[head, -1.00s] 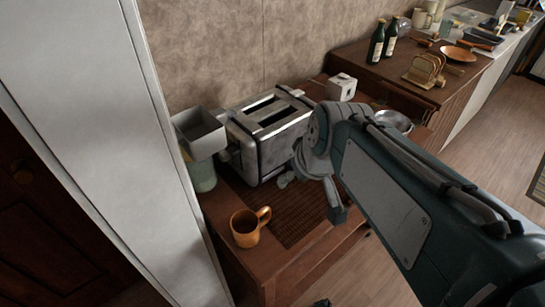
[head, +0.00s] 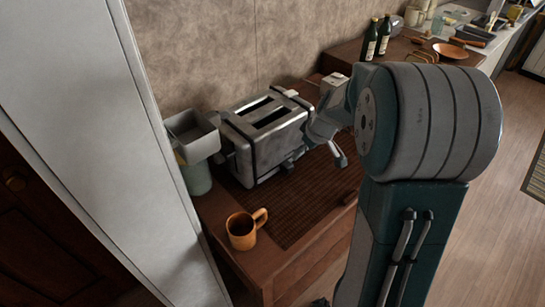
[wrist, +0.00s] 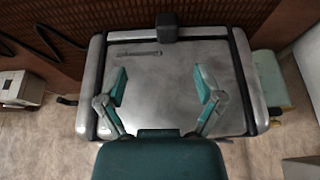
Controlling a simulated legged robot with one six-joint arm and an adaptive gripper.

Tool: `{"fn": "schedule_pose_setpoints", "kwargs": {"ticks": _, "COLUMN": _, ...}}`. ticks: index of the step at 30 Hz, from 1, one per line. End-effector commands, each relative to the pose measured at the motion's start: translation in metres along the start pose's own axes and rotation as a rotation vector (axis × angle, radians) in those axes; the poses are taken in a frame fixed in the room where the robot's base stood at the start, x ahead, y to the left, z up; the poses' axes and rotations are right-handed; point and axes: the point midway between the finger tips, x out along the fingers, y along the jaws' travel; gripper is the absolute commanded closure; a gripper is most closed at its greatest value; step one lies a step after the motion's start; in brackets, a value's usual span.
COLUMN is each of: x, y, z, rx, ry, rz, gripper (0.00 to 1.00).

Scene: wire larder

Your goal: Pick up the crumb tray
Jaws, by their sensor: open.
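The silver toaster (head: 265,135) stands against the wall, at the back of a woven mat. In the wrist view its metal panel (wrist: 175,110) fills the middle, with a small dark slot and a dark block (wrist: 168,27) at the edge beside the mat. I cannot tell whether this block belongs to the crumb tray; no tray shows clearly apart from the toaster. My gripper (wrist: 163,83) is open and empty, its two green-tipped fingers spread over the panel. Contact cannot be judged. In the head view my arm partly hides the gripper and the toaster's right side.
An orange mug (head: 242,230) stands at the table's front left. A grey open box (head: 193,133) and a pale green canister (head: 196,178) are left of the toaster. The woven mat (head: 290,205) is mostly clear. Two dark bottles (head: 378,38) stand on the counter beyond.

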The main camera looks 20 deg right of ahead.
Motion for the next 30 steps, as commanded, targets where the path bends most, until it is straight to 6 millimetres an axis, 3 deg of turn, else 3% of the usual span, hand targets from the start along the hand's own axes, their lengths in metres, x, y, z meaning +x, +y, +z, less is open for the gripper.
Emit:
{"fn": "schedule_pose_setpoints", "kwargs": {"ticks": 9, "x": 0.046, "y": 0.001, "z": 0.0, "rx": -0.002, "ry": -0.002, "rz": -0.003, "gripper": 0.14}}
{"fn": "schedule_pose_setpoints", "kwargs": {"ticks": 16, "x": 0.065, "y": -0.002, "z": -0.002, "rx": -0.003, "ry": -0.001, "rz": -0.002, "gripper": 0.14}}
{"fn": "schedule_pose_setpoints", "kwargs": {"ticks": 22, "x": 0.097, "y": -0.006, "z": -0.006, "rx": -0.003, "ry": -0.003, "rz": -0.003, "gripper": 0.14}}
{"fn": "schedule_pose_setpoints", "kwargs": {"ticks": 30, "x": 0.107, "y": -0.006, "z": -0.006, "rx": -0.002, "ry": 0.001, "rz": 0.0, "gripper": 0.14}}
